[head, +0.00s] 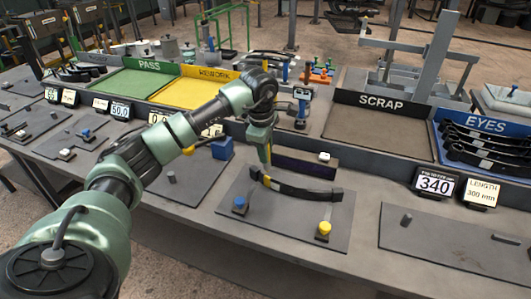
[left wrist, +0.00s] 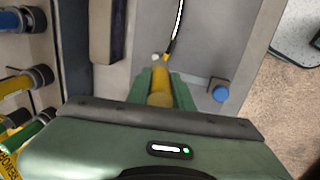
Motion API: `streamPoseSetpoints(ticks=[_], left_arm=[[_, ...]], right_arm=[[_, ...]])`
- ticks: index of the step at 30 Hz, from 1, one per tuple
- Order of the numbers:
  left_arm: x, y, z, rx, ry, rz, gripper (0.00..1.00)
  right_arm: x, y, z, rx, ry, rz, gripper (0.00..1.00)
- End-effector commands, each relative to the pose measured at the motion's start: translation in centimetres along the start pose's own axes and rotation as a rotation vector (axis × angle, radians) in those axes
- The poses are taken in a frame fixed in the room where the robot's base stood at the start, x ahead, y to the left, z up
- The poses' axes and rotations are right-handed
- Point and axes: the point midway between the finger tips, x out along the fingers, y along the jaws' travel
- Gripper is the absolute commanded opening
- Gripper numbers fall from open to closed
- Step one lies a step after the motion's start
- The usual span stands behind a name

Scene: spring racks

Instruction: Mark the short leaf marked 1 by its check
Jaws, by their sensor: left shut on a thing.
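A dark, slightly curved leaf (head: 298,191) lies across a grey plate (head: 270,225); no number on it is readable. It shows partly in the left wrist view (left wrist: 174,35), with a bright edge. My left gripper (head: 267,163) points down over the leaf's left end. It is shut on a yellow marker (left wrist: 161,90), whose yellow end (head: 267,181) is close to the leaf; I cannot tell whether it touches. A blue knob (head: 240,204) and a yellow knob (head: 324,229) stand on the plate. My right gripper is not in view.
Displays reading 340 (head: 435,184) and "LENGTH 300 mm" (head: 482,192) stand right of the plate. Behind are a dark bar (head: 300,163), the SCRAP bay (head: 370,130), the EYES tray (head: 440,143), the yellow REWORK bay (head: 187,94) and the green PASS bay (head: 130,83).

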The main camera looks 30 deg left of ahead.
Motion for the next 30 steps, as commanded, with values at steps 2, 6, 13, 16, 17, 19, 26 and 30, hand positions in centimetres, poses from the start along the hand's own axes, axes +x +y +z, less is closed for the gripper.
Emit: streamPoseSetpoints(ticks=[2,6,13,16,17,19,26,30], left_arm=[[-1.0,0.2,0.0,0.000,0.000,0.002,0.00],[-2.1,0.5,0.0,0.000,-0.001,0.001,0.00],[-3.9,0.8,0.0,0.000,0.000,0.001,0.00],[-4.5,0.9,0.0,0.000,0.000,0.001,0.00],[-4.6,0.9,0.0,0.000,0.000,0.001,0.00],[-4.6,0.9,0.0,0.000,0.000,0.001,0.00],[-4.5,0.9,0.0,0.000,0.000,0.001,0.00],[-4.5,0.9,0.0,0.000,0.000,0.001,0.00]], right_arm=[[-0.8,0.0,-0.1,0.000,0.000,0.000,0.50],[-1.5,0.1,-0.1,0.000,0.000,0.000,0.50],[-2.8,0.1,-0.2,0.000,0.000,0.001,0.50],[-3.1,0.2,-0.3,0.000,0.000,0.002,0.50],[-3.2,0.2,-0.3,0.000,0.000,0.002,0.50],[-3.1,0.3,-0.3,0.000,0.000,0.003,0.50],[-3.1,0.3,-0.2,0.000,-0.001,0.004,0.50],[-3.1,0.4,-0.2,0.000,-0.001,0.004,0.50]])
